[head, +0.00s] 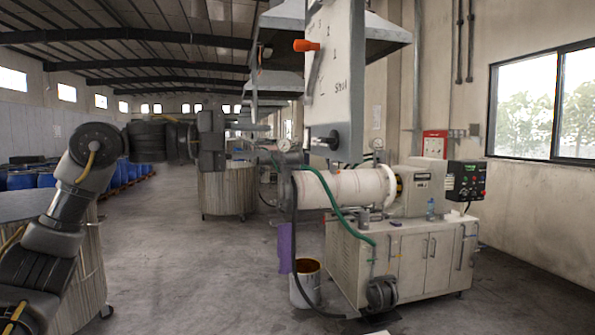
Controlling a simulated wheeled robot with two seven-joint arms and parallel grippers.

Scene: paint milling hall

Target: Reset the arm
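A grey upright panel (337,85) with small dark markings hangs at the top centre. My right gripper is not in view.
A mill with a white cylinder (345,187) stands on a cream cabinet (400,255), with a green hose (335,208) and a black control box (466,181). A paint bucket (305,285) stands on the floor. The floor left of centre is clear.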

